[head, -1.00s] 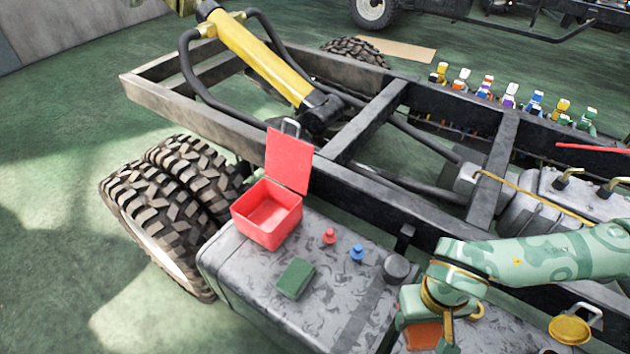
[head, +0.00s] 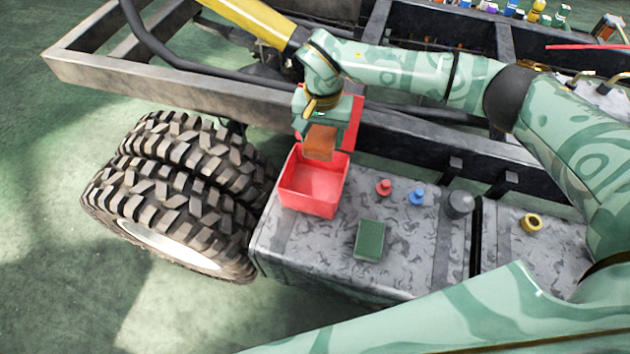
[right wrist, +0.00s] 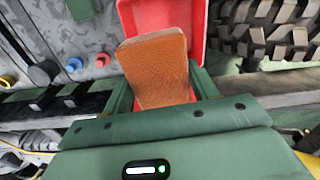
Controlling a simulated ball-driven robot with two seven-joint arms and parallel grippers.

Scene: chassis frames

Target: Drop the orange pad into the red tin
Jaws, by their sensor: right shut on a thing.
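The orange pad (head: 320,142) is held in my right gripper (head: 319,128), which is shut on it. In the head view the pad hangs above the back part of the red tin (head: 310,205). The tin stands open on the grey tank, and its raised red lid (head: 353,120) is partly hidden behind my gripper. In the right wrist view the pad (right wrist: 155,68) sits between the fingers, and the tin (right wrist: 126,18) shows behind it, partly covered. The inside of the tin that shows in the head view looks empty. My left gripper is not in view.
A green pad (head: 369,240), a red knob (head: 383,187), a blue knob (head: 417,196) and a dark cap (head: 459,204) stand on the tank (head: 330,262) right of the tin. A large tyre (head: 190,190) is left of it. The chassis rail (head: 420,145) runs behind.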

